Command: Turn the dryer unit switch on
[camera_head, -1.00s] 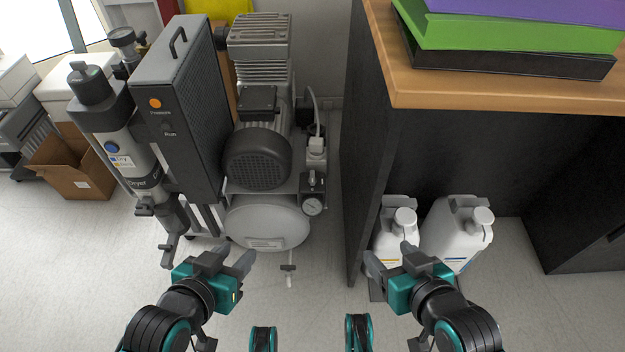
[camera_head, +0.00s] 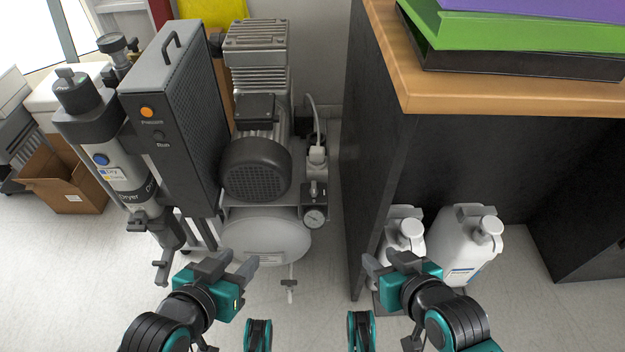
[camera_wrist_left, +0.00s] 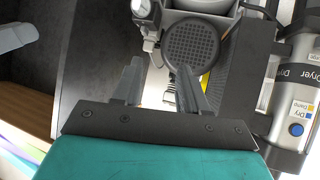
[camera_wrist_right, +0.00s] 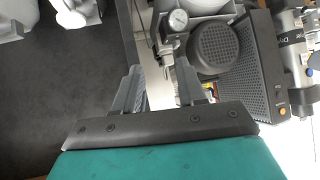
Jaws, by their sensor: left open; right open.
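The dryer unit (camera_head: 120,165) is a grey cylinder with a black top, labelled Dryer, on the left side of the compressor. It also shows at the right of the left wrist view (camera_wrist_left: 298,88). A round blue button (camera_head: 101,160) sits on it. Which one is the dryer switch I cannot tell. My left gripper (camera_head: 236,264) is open and empty, in front of the tank. My right gripper (camera_head: 376,266) is open and empty, near the white jugs.
The compressor motor (camera_head: 255,168) and tank (camera_head: 268,240) stand right of the box, with a gauge (camera_head: 315,217). A dark cabinet with a wooden top (camera_head: 470,96) fills the right. White jugs (camera_head: 468,245) stand under it. A cardboard box (camera_head: 65,185) is far left; floor is clear in front.

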